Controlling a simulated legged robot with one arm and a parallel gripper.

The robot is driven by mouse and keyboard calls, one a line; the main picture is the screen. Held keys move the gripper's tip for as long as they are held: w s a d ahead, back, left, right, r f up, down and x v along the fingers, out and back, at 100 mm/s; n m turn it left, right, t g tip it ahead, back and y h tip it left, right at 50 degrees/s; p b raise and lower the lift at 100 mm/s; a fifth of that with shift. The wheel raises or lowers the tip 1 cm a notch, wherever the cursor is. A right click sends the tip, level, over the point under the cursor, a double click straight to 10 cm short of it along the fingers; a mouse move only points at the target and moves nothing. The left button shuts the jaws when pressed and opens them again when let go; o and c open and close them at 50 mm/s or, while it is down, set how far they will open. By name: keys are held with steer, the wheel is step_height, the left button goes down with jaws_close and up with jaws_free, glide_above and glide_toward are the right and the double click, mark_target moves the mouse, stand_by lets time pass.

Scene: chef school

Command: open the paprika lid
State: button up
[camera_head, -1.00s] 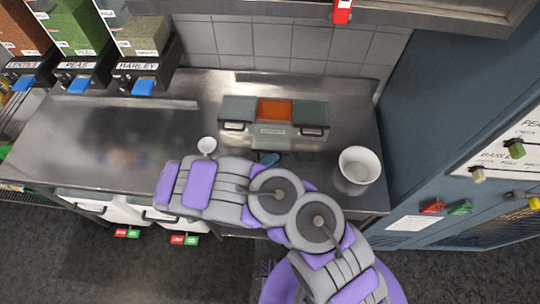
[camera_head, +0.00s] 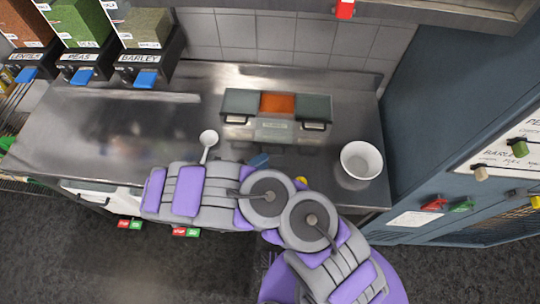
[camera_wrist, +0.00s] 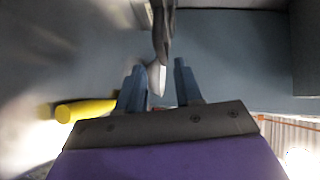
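The spice box (camera_head: 232,104) stands at the back of the steel counter in the head view. Its left and right sections have grey lids, and the middle section shows an orange surface (camera_head: 277,103). A grey panel (camera_head: 272,134) with a small unreadable label projects in front of the middle section. My gripper shows in the head view only as a blue tip (camera_head: 259,160), just in front of the box and below that panel. In the wrist view, my gripper's two blue fingers (camera_wrist: 158,90) are apart. A dark strip with a pale end (camera_wrist: 160,45) shows between and beyond them; contact cannot be told.
A white bowl (camera_head: 361,161) stands right of the box, and a white spoon (camera_head: 208,141) lies to the left. Dispensers (camera_head: 147,28) stand back left. A blue cabinet (camera_head: 430,110) closes off the right side. A yellow rod (camera_wrist: 85,110) shows in the wrist view. The left counter is clear.

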steer(key=v, duration=1.1)
steer(key=shift+s+a, duration=0.15)
steer(key=shift+s, duration=0.1)
steer(key=shift+w, duration=0.1)
steer(key=w+d+r+m+g+b, duration=0.2)
steer(key=d+r+m+g, duration=0.5)
steer(key=d+m, duration=0.45)
steer(key=w+d+r+m+g+b, duration=0.3)
steer(key=d+r+m+g, duration=0.2)
steer(key=d+r+m, duration=0.55)
steer(key=s+d+r+m+g+y+b, duration=0.1)
steer(key=s+d+m+g+y+b, duration=0.2)
steer(key=s+d+m+y, duration=0.55)
steer(key=s+a+f+m+t+y+b, duration=0.1)
steer(key=s+a+m+t+y+b, duration=0.1)
steer(key=s+m, duration=1.2)
steer(key=shift+f+m+y+b, duration=0.2)
steer(key=shift+m+y+b, duration=0.65)
steer(key=shift+b, duration=0.15)
